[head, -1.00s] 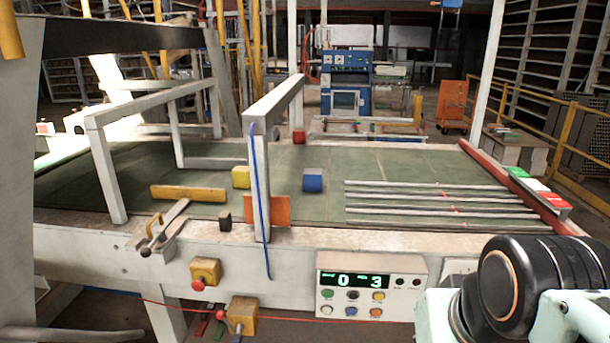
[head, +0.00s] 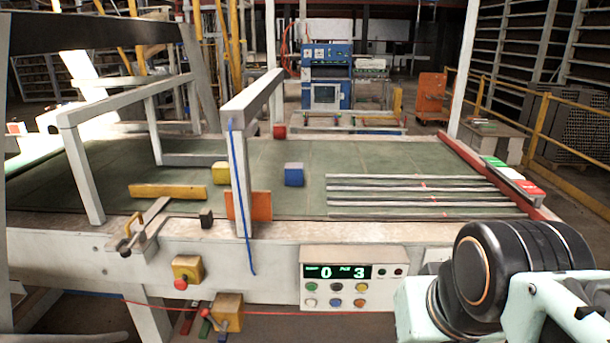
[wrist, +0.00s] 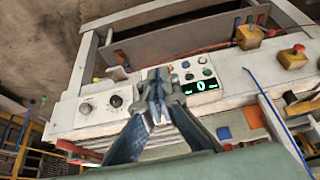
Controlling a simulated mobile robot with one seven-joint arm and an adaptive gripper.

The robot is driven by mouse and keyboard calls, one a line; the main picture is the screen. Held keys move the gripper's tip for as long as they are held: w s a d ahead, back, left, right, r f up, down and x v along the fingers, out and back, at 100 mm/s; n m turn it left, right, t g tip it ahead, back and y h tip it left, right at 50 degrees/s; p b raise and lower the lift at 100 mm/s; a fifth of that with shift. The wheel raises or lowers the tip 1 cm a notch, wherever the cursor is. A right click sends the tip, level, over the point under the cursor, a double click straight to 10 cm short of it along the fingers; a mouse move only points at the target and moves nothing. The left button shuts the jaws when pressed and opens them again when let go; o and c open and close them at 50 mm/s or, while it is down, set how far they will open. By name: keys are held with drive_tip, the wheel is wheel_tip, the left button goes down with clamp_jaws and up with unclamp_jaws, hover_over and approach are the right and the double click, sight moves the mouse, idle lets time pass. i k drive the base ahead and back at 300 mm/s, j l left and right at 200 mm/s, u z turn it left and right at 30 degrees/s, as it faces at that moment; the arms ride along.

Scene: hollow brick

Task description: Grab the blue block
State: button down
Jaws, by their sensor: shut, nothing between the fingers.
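The blue block (head: 294,174) lies on the green table top, right of the white upright post. In the wrist view a small blue patch (wrist: 224,133) beside the orange plate appears to be the same block. My gripper (wrist: 158,122) shows in the wrist view with its fingers together and nothing between them. It is in front of the table's control panel, apart from the block. In the head view my arm is at the lower right, and the gripper itself is out of that view.
A white post frame (head: 240,165) with an orange plate (head: 248,205) stands left of the block. A yellow block (head: 221,173), a red block (head: 279,131) and a dark block (head: 206,218) are nearby. Metal rails (head: 420,196) lie to the right. The control panel (head: 352,278) is on the front edge.

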sight(294, 172)
drive_tip(key=i+l+u, duration=0.1)
drive_tip(key=i, duration=0.35)
drive_tip(key=i+l+u, duration=0.15)
drive_tip(key=i, duration=0.25)
